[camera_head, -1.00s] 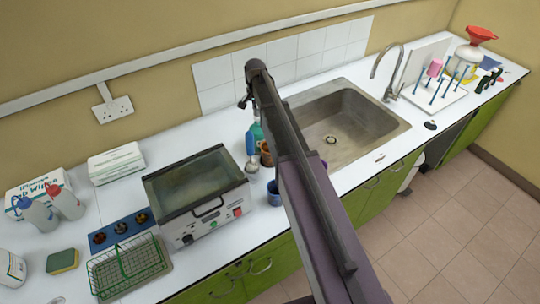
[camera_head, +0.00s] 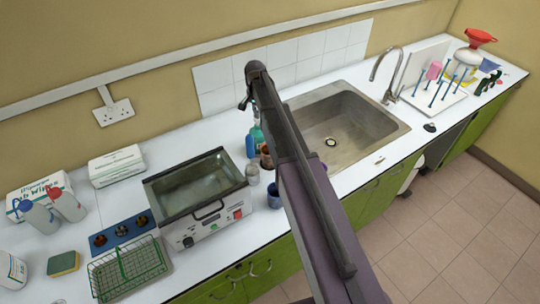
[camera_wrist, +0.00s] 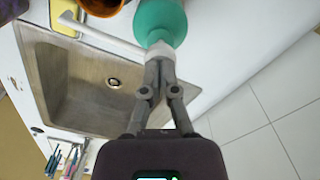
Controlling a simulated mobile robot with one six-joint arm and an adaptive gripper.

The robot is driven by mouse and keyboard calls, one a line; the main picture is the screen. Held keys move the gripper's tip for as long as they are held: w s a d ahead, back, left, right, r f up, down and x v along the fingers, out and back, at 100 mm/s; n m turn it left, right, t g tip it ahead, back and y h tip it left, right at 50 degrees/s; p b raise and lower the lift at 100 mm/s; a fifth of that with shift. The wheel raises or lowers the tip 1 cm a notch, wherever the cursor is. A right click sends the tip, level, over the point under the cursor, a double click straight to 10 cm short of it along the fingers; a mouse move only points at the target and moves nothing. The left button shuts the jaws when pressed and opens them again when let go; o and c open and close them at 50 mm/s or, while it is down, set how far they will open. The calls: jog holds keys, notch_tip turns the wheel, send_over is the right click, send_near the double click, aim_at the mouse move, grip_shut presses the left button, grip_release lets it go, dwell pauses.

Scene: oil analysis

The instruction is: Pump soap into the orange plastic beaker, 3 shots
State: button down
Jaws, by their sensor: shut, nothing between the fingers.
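The soap bottle is teal with a white pump top; it stands behind my arm in the head view (camera_head: 257,138) and below my gripper in the wrist view (camera_wrist: 160,20). Its white spout (camera_wrist: 103,38) points left. My gripper (camera_wrist: 159,58) is shut and empty, with its fingertips over the pump top; whether they touch it I cannot tell. The orange beaker (camera_wrist: 100,4) is cut by the top edge of the wrist view, near the spout. In the head view an orange-brown beaker (camera_head: 266,157) stands beside the bottle, partly hidden by my arm.
A clear glass container (camera_head: 252,175) and a blue beaker (camera_head: 273,194) stand close by. The water bath (camera_head: 200,205) is to the left. The sink (camera_head: 375,125) is to the right, with a tap (camera_head: 388,70) and a peg rack (camera_head: 435,95) beyond.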

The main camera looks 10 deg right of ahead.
jog(key=shift+r+p, duration=1.1)
jog(key=shift+r, duration=0.15)
jog(key=shift+f+b, duration=2)
jog(key=shift+r, duration=0.15)
jog(key=shift+r+p, duration=1.85)
jog(key=shift+p, duration=0.15)
notch_tip(320, 180, up, 6)
jog(key=p, duration=0.6)
jog(key=s+f+n+b, duration=0.2)
jog(key=s+f+b, duration=0.2)
jog(key=s, duration=0.5)
jog(key=s+f+n+b, duration=0.3)
jog(key=s+f+b, duration=0.2)
jog(key=s, duration=0.5)
jog(key=s+f+n+b, duration=0.3)
jog(key=s+f+b, duration=0.1)
jog(key=s, duration=0.6)
jog(key=shift+f, duration=0.15)
